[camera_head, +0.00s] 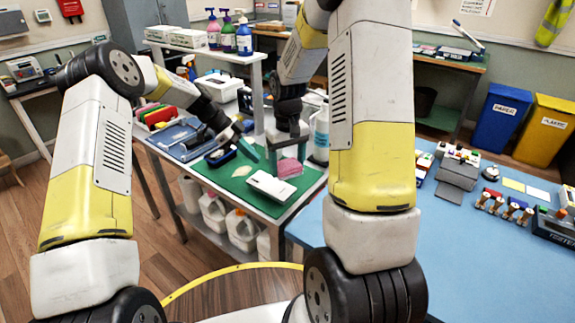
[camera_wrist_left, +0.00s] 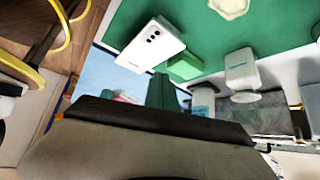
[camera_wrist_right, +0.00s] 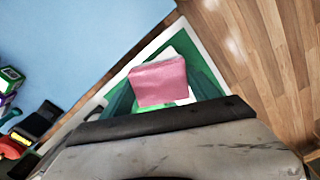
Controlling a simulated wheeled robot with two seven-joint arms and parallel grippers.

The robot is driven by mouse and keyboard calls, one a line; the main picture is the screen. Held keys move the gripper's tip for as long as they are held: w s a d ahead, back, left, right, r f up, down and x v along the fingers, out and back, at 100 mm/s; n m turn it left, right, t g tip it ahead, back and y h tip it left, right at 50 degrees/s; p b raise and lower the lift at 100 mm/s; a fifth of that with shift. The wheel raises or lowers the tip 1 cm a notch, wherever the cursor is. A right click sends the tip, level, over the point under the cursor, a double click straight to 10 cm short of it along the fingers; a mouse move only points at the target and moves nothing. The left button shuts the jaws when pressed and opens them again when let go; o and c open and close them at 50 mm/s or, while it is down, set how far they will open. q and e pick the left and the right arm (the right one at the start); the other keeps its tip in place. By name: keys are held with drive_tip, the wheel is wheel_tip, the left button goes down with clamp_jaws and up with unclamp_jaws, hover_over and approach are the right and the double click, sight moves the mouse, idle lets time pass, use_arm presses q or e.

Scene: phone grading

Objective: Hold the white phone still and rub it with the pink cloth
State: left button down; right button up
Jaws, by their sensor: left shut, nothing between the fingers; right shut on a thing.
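The white phone (camera_head: 270,186) lies flat on the green mat (camera_head: 232,184), near its front edge. The left wrist view shows the phone (camera_wrist_left: 150,45) with dark camera lenses on its upper face. My right gripper (camera_head: 288,152) is shut on the pink cloth (camera_head: 289,169), just behind and right of the phone. In the right wrist view the cloth (camera_wrist_right: 158,82) fills the space between the green fingers and a white piece, likely the phone, shows past it. My left gripper (camera_head: 249,150) is shut and empty, behind the phone and apart from it.
A pale cloth-like piece (camera_head: 243,171) lies on the mat left of the phone. A blue table (camera_head: 470,255) is at right. My right arm hides part of the middle.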

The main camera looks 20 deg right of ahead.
use_arm(q)
drive_tip(key=shift+r, duration=0.15)
drive_tip(key=v, duration=1.1)
drive_tip(key=shift+a+r, duration=0.3)
